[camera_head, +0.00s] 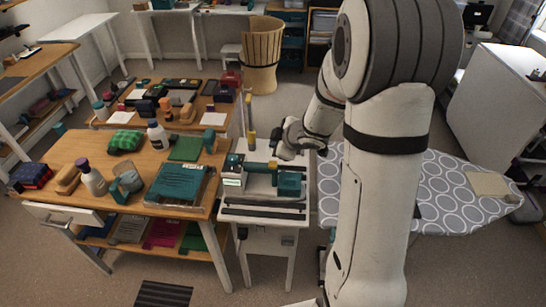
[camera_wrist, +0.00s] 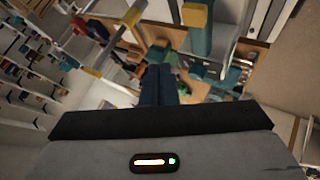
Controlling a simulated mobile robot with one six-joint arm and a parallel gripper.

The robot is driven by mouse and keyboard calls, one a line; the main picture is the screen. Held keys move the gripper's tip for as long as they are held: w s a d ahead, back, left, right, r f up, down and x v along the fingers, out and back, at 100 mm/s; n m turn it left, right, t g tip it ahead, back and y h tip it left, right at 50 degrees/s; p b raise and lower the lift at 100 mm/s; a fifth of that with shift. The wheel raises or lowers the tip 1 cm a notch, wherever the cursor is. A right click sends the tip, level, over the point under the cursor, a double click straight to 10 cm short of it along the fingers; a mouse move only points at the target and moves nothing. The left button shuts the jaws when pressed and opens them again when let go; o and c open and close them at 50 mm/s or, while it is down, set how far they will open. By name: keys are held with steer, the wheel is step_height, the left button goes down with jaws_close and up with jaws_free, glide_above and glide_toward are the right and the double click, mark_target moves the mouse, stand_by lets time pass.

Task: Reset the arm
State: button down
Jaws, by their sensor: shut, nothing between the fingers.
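My arm (camera_head: 385,190) rises at the right of the head view and bends down to the left. My gripper (camera_head: 284,148) hangs above the small white table with the teal and white machine (camera_head: 289,183), seemingly apart from it. In the wrist view the two dark fingers of my gripper (camera_wrist: 159,72) are together with nothing between them. Their exact height above the machine is hard to tell.
A wooden table (camera_head: 130,195) with bottles, a green cloth and a teal case stands at left, its drawer (camera_head: 62,216) pulled out. An ironing board (camera_head: 455,190) stands at right. A tall wooden basket (camera_head: 261,55) is behind.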

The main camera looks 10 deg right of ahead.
stand_by(0.3)
steer(key=shift+r, duration=0.1)
steer(key=s+d+r+m+h+b, duration=0.4)
steer(key=s+d+r+m+h, duration=0.3)
steer(key=s, duration=0.3)
steer(key=s+a+m+g+y+b, duration=0.1)
steer(key=s+a+m+g, duration=0.1)
steer(key=s, duration=0.7)
steer(key=s+a+m+g+y+b, duration=0.1)
steer(key=s+a+m+g+y, duration=0.1)
steer(key=s, duration=0.7)
steer(key=a+m+g, duration=0.1)
steer(key=a+m, duration=0.1)
steer(key=a, duration=0.1)
steer(key=shift+a+f+m, duration=0.2)
steer(key=shift+f+m, duration=0.1)
steer(key=shift+m, duration=0.1)
